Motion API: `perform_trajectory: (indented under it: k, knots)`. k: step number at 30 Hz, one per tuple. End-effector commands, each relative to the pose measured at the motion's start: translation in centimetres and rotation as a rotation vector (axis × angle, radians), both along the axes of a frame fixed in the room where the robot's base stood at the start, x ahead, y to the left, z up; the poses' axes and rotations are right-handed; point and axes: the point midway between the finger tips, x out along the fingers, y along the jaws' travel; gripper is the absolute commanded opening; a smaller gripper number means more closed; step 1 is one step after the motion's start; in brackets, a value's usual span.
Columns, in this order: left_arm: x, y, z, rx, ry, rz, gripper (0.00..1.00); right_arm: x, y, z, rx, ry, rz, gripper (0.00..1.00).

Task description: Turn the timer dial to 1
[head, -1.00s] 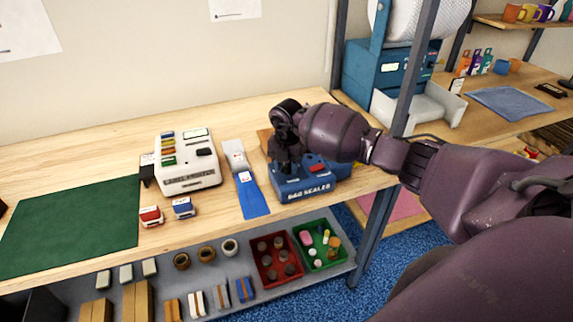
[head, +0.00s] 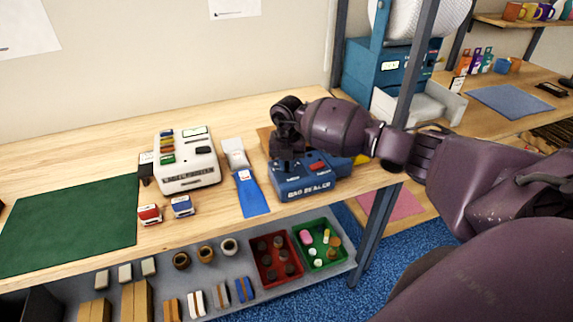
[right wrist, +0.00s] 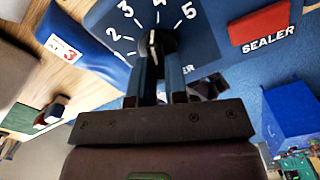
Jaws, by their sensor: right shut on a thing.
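The blue bag sealer (head: 308,185) stands near the front edge of the bench, its front lettering facing me. My right gripper (head: 284,163) is over its left part and hides the dial in the head view. In the right wrist view the timer dial (right wrist: 156,42) is a dark knob on a blue face with white numbers 2 to 5 showing. The right gripper (right wrist: 162,75) is shut on the dial, one finger on each side. The 1 is not visible. My left gripper is not in view.
A red SEALER button (right wrist: 260,24) is beside the dial. A steel post (head: 378,218) rises on the right. The green mat (head: 70,225) is bare.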

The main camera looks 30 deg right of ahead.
Motion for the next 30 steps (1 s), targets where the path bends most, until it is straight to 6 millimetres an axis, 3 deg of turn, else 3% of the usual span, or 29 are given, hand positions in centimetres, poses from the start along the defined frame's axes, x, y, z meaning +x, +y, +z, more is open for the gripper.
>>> perform_trajectory:
  k: [30]
  knots:
    - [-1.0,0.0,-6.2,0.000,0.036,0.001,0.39,-0.1,-1.1,-0.2,-0.001,0.001,0.963,0.00]
